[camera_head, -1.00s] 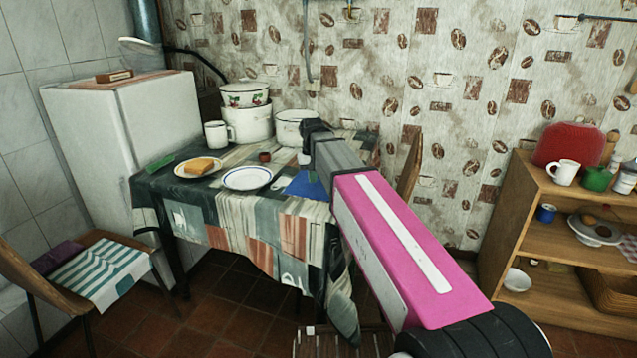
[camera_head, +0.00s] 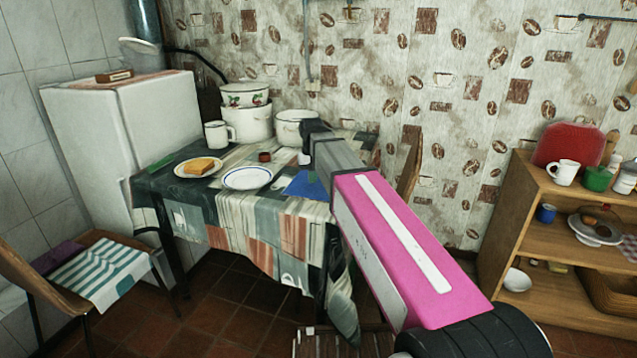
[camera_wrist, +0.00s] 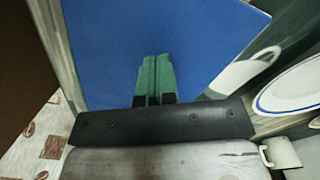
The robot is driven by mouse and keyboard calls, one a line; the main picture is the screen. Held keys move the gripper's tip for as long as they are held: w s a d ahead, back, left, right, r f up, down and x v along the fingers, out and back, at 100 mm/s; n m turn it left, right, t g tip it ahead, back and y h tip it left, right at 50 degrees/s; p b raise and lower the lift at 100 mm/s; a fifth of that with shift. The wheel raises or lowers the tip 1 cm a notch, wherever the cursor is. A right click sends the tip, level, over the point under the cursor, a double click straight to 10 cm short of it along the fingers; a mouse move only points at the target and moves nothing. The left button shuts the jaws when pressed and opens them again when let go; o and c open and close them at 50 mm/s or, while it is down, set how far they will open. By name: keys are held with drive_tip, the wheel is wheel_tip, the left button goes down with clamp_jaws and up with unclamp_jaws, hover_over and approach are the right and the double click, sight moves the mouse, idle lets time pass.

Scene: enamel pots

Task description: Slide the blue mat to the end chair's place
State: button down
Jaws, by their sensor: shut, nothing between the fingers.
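The blue mat (camera_head: 303,186) lies on the table's patterned cloth, right of the white plate with a blue rim (camera_head: 247,178). My arm hides its right part in the head view. In the wrist view the blue mat (camera_wrist: 195,35) fills most of the upper middle. My gripper (camera_wrist: 155,72) has its green fingers shut together over the mat, with nothing between them. I cannot tell whether the fingertips touch it. A wooden chair (camera_head: 410,165) stands at the table's right end, partly behind my arm. Another chair (camera_head: 25,268) with a striped cloth stands at the front left.
On the table (camera_head: 182,208) are a plate with bread (camera_head: 199,167), a white mug (camera_head: 217,134), stacked enamel pots (camera_head: 247,122) and a small brown cup (camera_head: 264,156). A wooden shelf (camera_head: 525,205) stands at the right. Floor in front of the table is open.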

drive_tip(key=shift+f, duration=1.15)
idle(0.4)
drive_tip(key=shift+w, duration=0.1)
drive_tip(key=shift+w+d+r, duration=0.1)
drive_tip(key=shift+w+d, duration=0.25)
drive_tip(key=shift+w, duration=0.45)
drive_tip(key=shift+w+d, duration=0.3)
drive_tip(key=shift+w, duration=0.5)
drive_tip(key=shift+w+d+f, duration=0.1)
drive_tip(key=shift+w+d, duration=0.4)
drive_tip(key=shift+w, duration=0.7)
drive_tip(key=shift+w+d+f, duration=0.1)
drive_tip(key=shift+w+d, duration=0.35)
drive_tip(key=shift+w, duration=0.7)
drive_tip(key=shift+w+d, duration=0.5)
drive_tip(key=shift+w, duration=0.7)
drive_tip(key=shift+w+d, duration=0.35)
drive_tip(key=shift+w, duration=0.5)
drive_tip(key=shift+w+d, duration=0.35)
drive_tip(key=shift+w, duration=0.45)
drive_tip(key=shift+r, duration=0.15)
drive_tip(key=shift+r, duration=3.5)
